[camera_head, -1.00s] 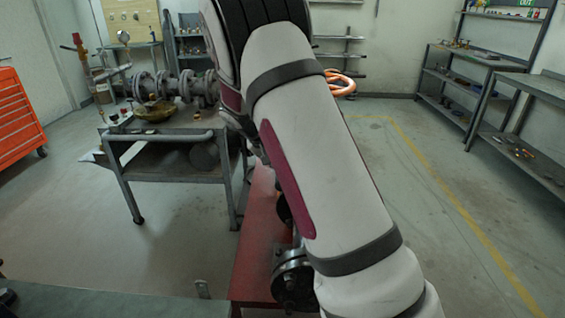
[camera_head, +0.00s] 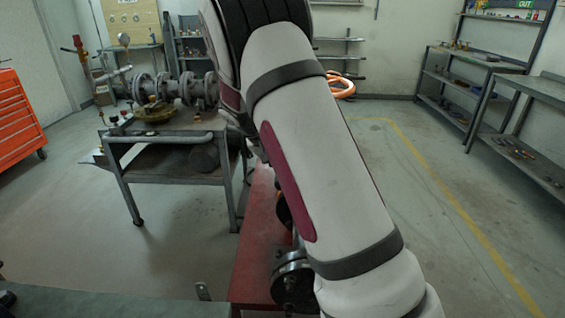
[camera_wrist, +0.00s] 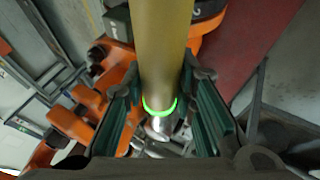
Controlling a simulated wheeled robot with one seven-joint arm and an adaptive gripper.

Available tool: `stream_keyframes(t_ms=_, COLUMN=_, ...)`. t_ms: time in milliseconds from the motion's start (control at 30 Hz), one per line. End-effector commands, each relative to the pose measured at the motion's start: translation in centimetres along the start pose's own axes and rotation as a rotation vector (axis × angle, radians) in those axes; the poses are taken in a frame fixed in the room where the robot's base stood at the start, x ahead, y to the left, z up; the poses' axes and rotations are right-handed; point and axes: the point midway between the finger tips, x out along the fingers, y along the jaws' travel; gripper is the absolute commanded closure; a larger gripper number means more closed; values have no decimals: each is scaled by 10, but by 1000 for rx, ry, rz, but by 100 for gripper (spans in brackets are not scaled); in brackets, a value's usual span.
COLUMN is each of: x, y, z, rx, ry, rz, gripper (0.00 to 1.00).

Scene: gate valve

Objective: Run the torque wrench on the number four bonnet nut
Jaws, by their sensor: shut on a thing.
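In the wrist view a gold-coloured cylindrical tool (camera_wrist: 165,50), taken to be the torque wrench, runs down the middle, with a glowing green ring (camera_wrist: 159,108) and a steel end below it. My gripper (camera_wrist: 162,100) is shut on it, with green-padded fingers on both sides. Orange parts (camera_wrist: 72,124) lie behind and beside the tool. I cannot tell the number four bonnet nut or whether the tool touches any nut. In the head view my arm hides the gripper and most of the work; a black flange (camera_head: 291,279) shows at its edge.
A red bench (camera_head: 256,262) lies beneath my arm. To its left stands a grey cart (camera_head: 165,139) with flanged pipework (camera_head: 165,88) on it. An orange tool chest (camera_head: 17,117) is at far left, and shelving (camera_head: 470,88) at right. Open floor lies between bench and shelving.

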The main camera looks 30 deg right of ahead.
Motion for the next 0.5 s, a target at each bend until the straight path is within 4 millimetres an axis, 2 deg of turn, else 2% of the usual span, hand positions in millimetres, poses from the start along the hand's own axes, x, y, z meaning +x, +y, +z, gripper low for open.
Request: stream_keyframes(t_ms=500, x=-22, y=13, z=-10, rx=3, ry=4, rz=-1, gripper=100)
